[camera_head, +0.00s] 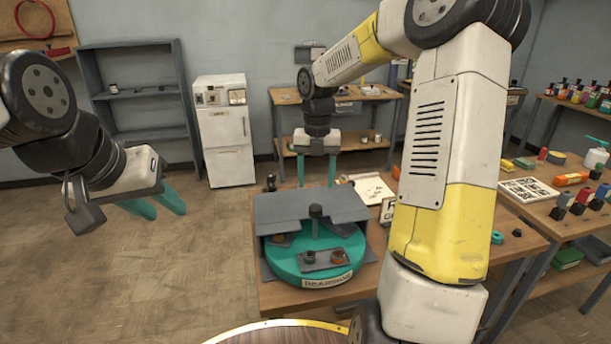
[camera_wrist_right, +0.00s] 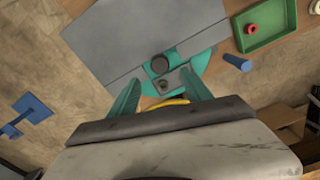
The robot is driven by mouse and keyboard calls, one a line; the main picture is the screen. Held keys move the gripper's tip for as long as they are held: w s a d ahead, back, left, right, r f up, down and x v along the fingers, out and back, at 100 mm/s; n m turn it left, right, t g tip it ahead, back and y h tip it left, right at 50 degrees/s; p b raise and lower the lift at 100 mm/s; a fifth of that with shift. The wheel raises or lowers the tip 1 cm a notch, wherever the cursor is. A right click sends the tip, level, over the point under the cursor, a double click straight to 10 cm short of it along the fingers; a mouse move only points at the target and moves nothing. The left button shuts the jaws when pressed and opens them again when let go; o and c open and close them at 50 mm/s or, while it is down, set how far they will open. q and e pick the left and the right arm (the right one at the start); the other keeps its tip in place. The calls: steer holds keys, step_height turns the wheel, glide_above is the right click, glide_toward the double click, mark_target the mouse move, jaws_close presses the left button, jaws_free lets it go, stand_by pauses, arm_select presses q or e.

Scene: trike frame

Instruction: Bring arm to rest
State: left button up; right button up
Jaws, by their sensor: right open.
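My right gripper (camera_head: 317,183) hangs pointing down behind the grey-topped teal turntable (camera_head: 313,268), its two teal fingers apart. It also shows in the right wrist view (camera_wrist_right: 161,77), with a dark round post (camera_wrist_right: 160,63) and a small grey block beyond the fingers. I see nothing held between the fingertips. My left gripper (camera_head: 160,209) is at the left over open floor, tilted down to the right. Its two teal fingers are apart and I see nothing between them.
The turntable, labelled "BEARINGS", stands on a wooden table (camera_head: 525,238). A green tray (camera_wrist_right: 264,22) and a blue cylinder (camera_wrist_right: 237,62) lie near it. A white cabinet (camera_head: 224,130) and grey shelf (camera_head: 137,92) line the back wall. Floor at the left is clear.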

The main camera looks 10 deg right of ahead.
steer(key=s+a+r+m+t+y, duration=0.1)
steer(key=s+r+m+t, duration=0.2)
steer(key=s+m, duration=0.8)
steer(key=s+a+r+m+t+y, duration=0.1)
steer(key=s+r+m+t, duration=0.2)
steer(key=s+r+m, duration=0.5)
steer(key=s+m, duration=0.4)
steer(key=m, duration=0.9)
steer(key=shift+r+m, duration=0.2)
steer(key=shift+m, duration=0.1)
